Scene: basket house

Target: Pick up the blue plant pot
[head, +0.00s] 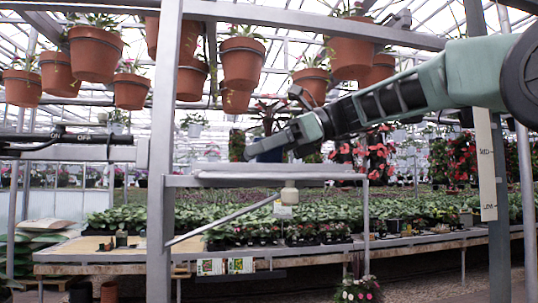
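The blue plant pot (271,157) stands on a pale shelf in the middle of the head view. A plant with dark red leaves (270,112) rises above it. My arm reaches in from the right, and my gripper (250,151) is in front of the pot in the picture, hiding its upper part. The gripper is seen side-on, so its opening does not show. I cannot tell whether it touches the pot.
The pale shelf (230,181) is beside a grey metal post (162,200). Terracotta pots (243,63) hang from overhead bars around my arm. Benches with green seedlings (410,212) lie behind. A grey post (498,210) stands at right.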

